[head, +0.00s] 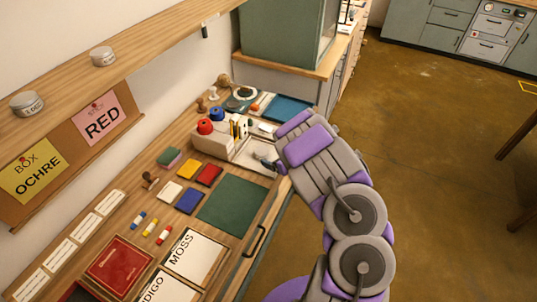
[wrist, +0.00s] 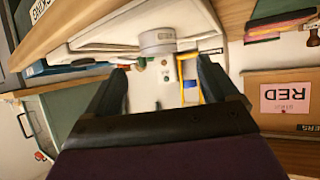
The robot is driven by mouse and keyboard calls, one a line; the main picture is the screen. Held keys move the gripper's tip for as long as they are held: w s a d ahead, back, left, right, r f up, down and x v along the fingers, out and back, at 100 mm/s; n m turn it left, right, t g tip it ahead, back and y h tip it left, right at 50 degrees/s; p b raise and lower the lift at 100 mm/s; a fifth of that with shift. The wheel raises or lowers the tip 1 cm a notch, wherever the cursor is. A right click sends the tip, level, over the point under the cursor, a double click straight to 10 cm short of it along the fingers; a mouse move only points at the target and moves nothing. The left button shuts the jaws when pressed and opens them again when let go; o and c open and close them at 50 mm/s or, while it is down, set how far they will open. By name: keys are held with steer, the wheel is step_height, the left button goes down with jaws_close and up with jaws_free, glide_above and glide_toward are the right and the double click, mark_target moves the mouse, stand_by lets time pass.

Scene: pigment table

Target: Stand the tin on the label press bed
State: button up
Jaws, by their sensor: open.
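My gripper (wrist: 161,64) is open, with a dark finger at each side in the wrist view. A small pale grey tin (wrist: 157,42) shows just beyond and between the fingertips, with a gap on both sides. The wrist picture is upside down; the tin appears to stand upright on the pale bed of the label press (wrist: 195,18). In the head view the cream label press (head: 212,146) stands towards the back of the table, and my gripper (head: 266,161) is over its bed. I cannot make out the tin there.
Two other tins (head: 27,103) (head: 103,56) stand on the wall shelf (head: 150,38). Red (head: 205,127) and blue (head: 217,113) knobs top the press. Coloured pads and a green mat (head: 233,204) lie in front of it.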

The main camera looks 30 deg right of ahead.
steer(key=shift+v, duration=1.85)
steer(key=d+r+m+g+h, duration=0.1)
steer(key=d+r+g+h, duration=0.1)
steer(key=d+r+h, duration=0.65)
steer(key=s+a+r+m+g, duration=0.25)
steer(key=s+r, duration=0.35)
steer(key=r, duration=0.3)
steer(key=s+a+r+g+y, duration=0.2)
steer(key=s+a+r+g, duration=0.1)
steer(key=s+a, duration=1)
steer(key=s+a+r+g+y, duration=0.3)
steer(key=s+a+g, duration=0.3)
steer(key=s+a, duration=0.8)
steer(key=s+r+n, duration=0.1)
steer(key=s, duration=0.5)
steer(key=shift+s+a+y, duration=0.2)
steer(key=shift+s+y, duration=0.05)
steer(key=shift+y, duration=0.1)
